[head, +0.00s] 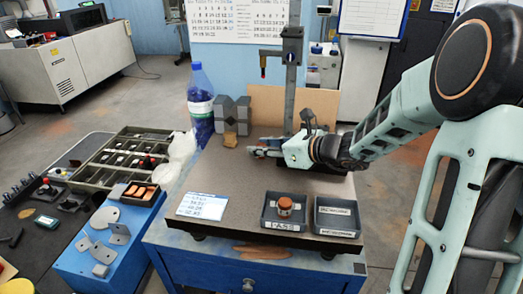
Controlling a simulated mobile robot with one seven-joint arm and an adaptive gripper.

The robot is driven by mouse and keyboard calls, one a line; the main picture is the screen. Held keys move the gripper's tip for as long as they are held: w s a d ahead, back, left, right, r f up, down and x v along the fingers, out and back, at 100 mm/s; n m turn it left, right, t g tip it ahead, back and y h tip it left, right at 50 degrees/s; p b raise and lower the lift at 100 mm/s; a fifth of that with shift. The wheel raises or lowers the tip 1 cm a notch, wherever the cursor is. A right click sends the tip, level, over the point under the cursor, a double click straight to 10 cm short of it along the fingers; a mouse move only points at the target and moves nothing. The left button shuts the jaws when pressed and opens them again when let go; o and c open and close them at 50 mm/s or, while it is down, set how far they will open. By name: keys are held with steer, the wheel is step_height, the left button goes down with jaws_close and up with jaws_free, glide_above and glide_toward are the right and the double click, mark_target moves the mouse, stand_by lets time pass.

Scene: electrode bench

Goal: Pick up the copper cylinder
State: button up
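A copper-brown cylinder (285,206) stands upright in the left dark tray (267,222), which has a label reading PASS. A small tan-brown piece (231,140) lies farther back on the bench top, in front of grey blocks; its exact shape is too small to tell. My gripper (254,148) is low over the back of the bench, pointing left, just right of the tan-brown piece and apart from it. It is well behind the PASS tray. Its fingers are small in view, and I cannot tell their opening or whether anything is between them.
A second dark tray (338,232) stands right of the PASS tray. A stand (291,85) rises behind my gripper, with grey blocks (232,115) and a blue bottle (200,105) to its left. A white note (203,206) lies front left. The bench's middle is clear.

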mark_target(261, 145)
steer(key=shift+w+a+f, duration=0.1)
steer(key=shift+w+a, duration=0.05)
jaws_close()
stand_by(0.4)
steer(key=shift+r+p, duration=0.6)
steer(key=shift+r, duration=0.25)
step_height(261, 145, up, 2)
steer(key=shift+p, duration=0.85)
steer(key=s+r+p, duration=0.6)
steer(key=s+r, duration=0.3)
steer(key=s, duration=0.5)
steer(key=shift+r, duration=0.2)
